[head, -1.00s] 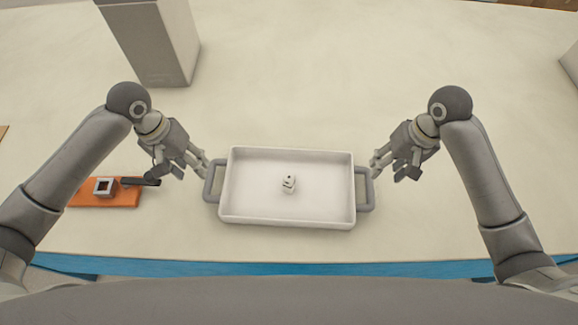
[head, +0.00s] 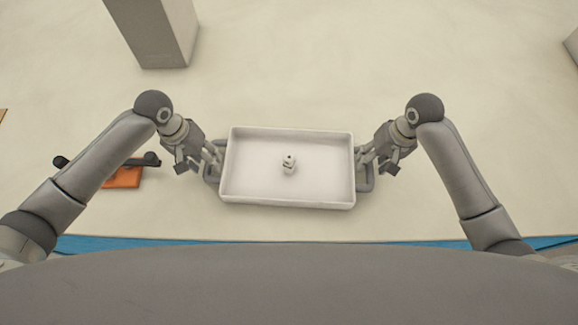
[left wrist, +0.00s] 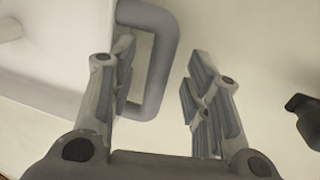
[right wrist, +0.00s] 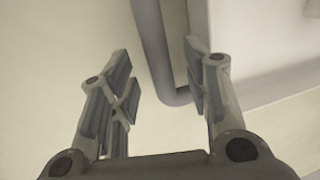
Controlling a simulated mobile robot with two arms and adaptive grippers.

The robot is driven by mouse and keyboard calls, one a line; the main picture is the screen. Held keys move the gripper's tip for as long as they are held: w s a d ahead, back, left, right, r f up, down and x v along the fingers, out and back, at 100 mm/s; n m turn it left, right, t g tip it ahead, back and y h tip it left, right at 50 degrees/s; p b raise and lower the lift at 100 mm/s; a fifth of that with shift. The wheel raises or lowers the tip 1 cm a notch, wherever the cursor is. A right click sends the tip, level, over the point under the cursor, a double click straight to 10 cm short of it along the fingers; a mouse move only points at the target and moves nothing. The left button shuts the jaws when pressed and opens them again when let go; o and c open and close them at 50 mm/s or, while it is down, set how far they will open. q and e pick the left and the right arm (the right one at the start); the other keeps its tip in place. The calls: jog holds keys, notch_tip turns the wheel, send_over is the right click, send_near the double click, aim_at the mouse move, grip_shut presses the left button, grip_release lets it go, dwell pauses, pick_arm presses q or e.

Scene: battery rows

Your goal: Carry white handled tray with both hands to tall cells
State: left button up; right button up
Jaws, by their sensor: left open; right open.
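The white tray (head: 325,172) lies on the table in the middle of the head view, with a grey handle on each side. A small pale object (head: 289,164) with a dark spot stands in it. My left gripper (head: 215,157) is open at the left handle (head: 211,174). In the left wrist view the fingers (left wrist: 160,55) lie on either side of the handle's outer bar (left wrist: 163,65). My right gripper (head: 363,158) is open at the right handle (head: 368,182). In the right wrist view the fingers (right wrist: 156,55) flank the bar (right wrist: 152,40). I cannot tell whether they touch it.
A tall grey block (head: 160,35) stands at the back left. An orange board (head: 123,178) with a dark-ended tool (head: 152,160) lies left of the tray, partly hidden by my left arm. The table behind the tray is clear. Its blue front edge (head: 440,245) is near my body.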

pick_arm(q)
jog(key=shift+d+f, duration=0.15)
jog(key=shift+f, duration=0.5)
jog(key=shift+d+f, duration=0.15)
jog(key=shift+f, duration=0.5)
pick_arm(e)
jog(key=shift+a+f, duration=0.15)
jog(key=shift+f, duration=0.5)
jog(key=shift+a+f, duration=0.15)
jog(key=shift+f, duration=0.5)
pick_arm(q)
grip_shut()
pick_arm(e)
grip_shut()
pick_arm(q)
jog(key=shift+w, duration=0.1)
pick_arm(e)
jog(key=shift+w, duration=0.1)
